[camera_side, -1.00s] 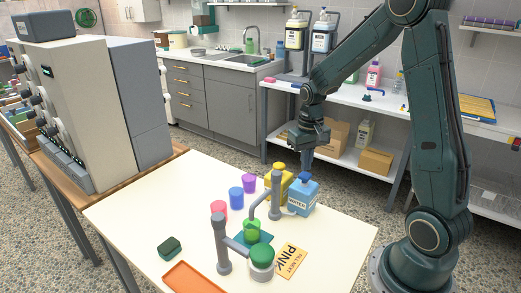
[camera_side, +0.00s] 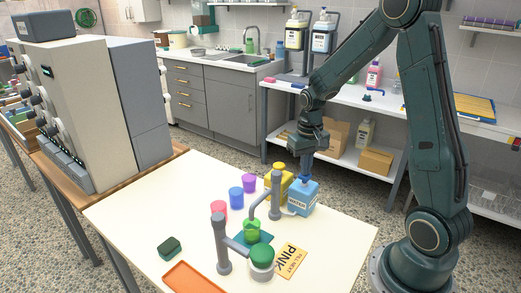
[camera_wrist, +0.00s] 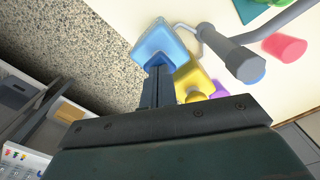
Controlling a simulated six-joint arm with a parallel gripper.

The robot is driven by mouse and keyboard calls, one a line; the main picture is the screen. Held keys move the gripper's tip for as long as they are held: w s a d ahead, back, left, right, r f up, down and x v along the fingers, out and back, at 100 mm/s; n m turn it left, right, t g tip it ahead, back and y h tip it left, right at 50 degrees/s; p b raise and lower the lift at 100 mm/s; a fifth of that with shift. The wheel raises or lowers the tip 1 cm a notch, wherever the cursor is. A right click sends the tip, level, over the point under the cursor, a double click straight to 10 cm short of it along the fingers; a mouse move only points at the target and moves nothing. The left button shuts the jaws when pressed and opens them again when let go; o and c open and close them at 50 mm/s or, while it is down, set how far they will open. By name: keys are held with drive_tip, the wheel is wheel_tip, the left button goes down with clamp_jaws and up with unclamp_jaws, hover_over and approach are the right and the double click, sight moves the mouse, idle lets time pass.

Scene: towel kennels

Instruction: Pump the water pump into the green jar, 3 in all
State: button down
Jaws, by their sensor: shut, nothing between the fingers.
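The blue water pump (camera_side: 297,199), with a white label reading WATER, stands at the table's back right. My gripper (camera_side: 306,178) is shut and points down at its top, hiding the pump's head. In the wrist view the shut fingers (camera_wrist: 158,88) end at the blue pump (camera_wrist: 158,42); I cannot tell how far its head is pressed. The green jar (camera_side: 251,231) stands on a teal mat (camera_side: 266,238), under the curved grey spout (camera_side: 257,204). What is inside the jar cannot be told.
A yellow pump (camera_side: 280,180) stands close beside the blue one. Pink (camera_side: 219,210), blue (camera_side: 236,197) and purple (camera_side: 249,183) cups stand to the left. Grey posts (camera_side: 221,246), a green-topped piece (camera_side: 262,256), an orange card reading PINK (camera_side: 291,261) and an orange tray (camera_side: 194,279) are nearer.

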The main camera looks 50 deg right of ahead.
drive_tip(key=shift+f, duration=0.7)
drive_tip(key=shift+r, duration=1.45)
drive_tip(key=shift+f, duration=1.5)
drive_tip(key=shift+r, duration=1.5)
drive_tip(key=shift+f, duration=1.35)
idle(0.5)
drive_tip(key=shift+r, duration=1.35)
